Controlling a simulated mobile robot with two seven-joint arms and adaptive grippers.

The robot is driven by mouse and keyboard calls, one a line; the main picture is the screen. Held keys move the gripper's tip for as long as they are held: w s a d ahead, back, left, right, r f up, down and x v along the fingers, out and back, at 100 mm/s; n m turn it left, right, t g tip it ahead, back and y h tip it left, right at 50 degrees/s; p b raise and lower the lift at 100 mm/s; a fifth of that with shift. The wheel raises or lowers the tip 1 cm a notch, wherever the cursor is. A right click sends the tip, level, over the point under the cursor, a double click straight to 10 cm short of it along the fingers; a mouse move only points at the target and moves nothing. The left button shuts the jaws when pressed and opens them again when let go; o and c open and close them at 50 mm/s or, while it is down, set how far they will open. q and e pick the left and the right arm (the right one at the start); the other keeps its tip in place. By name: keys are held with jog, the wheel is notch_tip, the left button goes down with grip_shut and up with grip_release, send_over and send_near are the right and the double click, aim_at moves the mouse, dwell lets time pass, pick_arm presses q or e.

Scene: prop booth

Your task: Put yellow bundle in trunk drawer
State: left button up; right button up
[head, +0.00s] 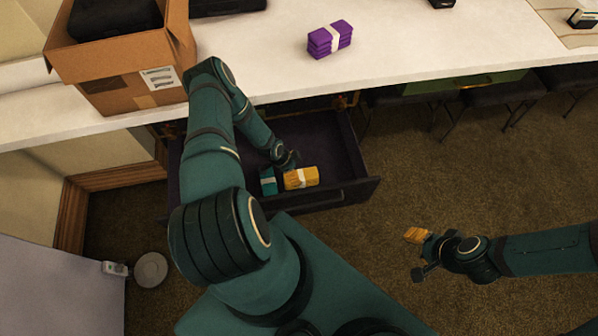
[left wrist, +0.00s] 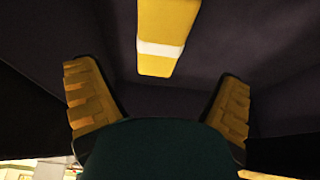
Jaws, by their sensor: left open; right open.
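The yellow bundle (head: 304,177), with a white band around it, lies inside the open dark drawer (head: 347,143), near its front wall. A teal bundle (head: 268,182) lies to its left in the drawer. My left gripper (head: 287,163) reaches down into the drawer, just behind the bundles; its fingers are partly hidden in the head view. In the left wrist view, its fingers (left wrist: 160,100) are spread wide and empty, with the yellow bundle (left wrist: 166,28) ahead of them and not between them. My right gripper (head: 417,254) is open and empty above the carpet, right of the drawer.
A purple bundle (head: 330,39) sits on the white counter (head: 420,45) above the drawer. A cardboard box (head: 130,70) with a dark item in it stands at the counter's left. Stools (head: 500,92) stand under the counter at the right.

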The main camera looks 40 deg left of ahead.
pick_arm(q)
jog(key=v, duration=0.5)
jog(key=w+d+r+n+h, duration=0.1)
jog(key=w+d+r+n, duration=0.25)
jog(key=d+r, duration=1)
jog(key=s+d+r+n+g, duration=0.1)
jog(key=s+d+r+n, duration=0.2)
jog(key=d, duration=0.4)
jog(key=s+d+r+n+g, duration=0.1)
jog(key=s+d+r+n, duration=0.2)
jog(key=s+d+r, duration=0.2)
notch_tip(320, 180, up, 2)
jog(key=shift+s+d+r+p, duration=0.1)
jog(key=shift+s+d+p, duration=0.3)
jog(key=shift+d, duration=0.6)
jog(key=shift+w, duration=0.1)
